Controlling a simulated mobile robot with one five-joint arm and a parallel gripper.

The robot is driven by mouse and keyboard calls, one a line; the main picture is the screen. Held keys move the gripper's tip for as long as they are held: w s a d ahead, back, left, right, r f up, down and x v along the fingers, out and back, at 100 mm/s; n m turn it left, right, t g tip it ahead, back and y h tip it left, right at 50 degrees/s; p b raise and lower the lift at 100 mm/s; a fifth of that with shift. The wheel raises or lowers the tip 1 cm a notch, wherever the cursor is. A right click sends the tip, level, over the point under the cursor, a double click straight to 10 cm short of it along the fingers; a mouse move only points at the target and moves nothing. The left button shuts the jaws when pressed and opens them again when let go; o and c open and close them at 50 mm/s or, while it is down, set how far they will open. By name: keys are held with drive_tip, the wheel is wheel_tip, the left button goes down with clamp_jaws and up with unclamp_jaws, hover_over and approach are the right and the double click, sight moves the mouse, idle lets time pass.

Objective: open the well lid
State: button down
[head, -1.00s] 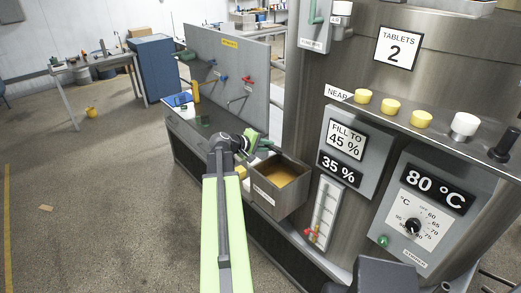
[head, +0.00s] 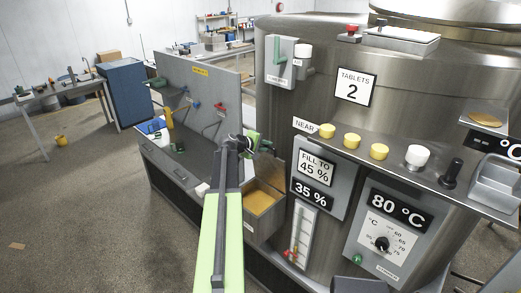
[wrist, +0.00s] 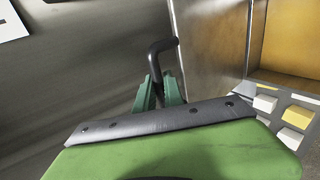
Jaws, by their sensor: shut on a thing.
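In the wrist view the lid (wrist: 208,45) is a steel panel with a bent black handle (wrist: 158,50). My gripper (wrist: 160,92) has its green fingers shut on the lower end of this handle. In the head view my gripper (head: 262,148) is small and partly hidden by my arm.
Open floor (head: 80,210) is on the left.

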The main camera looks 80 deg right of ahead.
drive_tip(key=shift+s+d+r, duration=0.1)
drive_tip(key=shift+s+d, duration=0.15)
drive_tip(key=shift+s, duration=0.05)
drive_tip(key=c, duration=1.5)
unclamp_jaws()
drive_tip(key=shift+o, duration=0.2)
drive_tip(key=w+a, duration=0.7)
drive_tip(key=a, duration=0.4)
drive_tip(key=shift+w+r+p, duration=0.15)
drive_tip(key=shift+r+p, duration=0.1)
drive_tip(key=shift+p, duration=0.05)
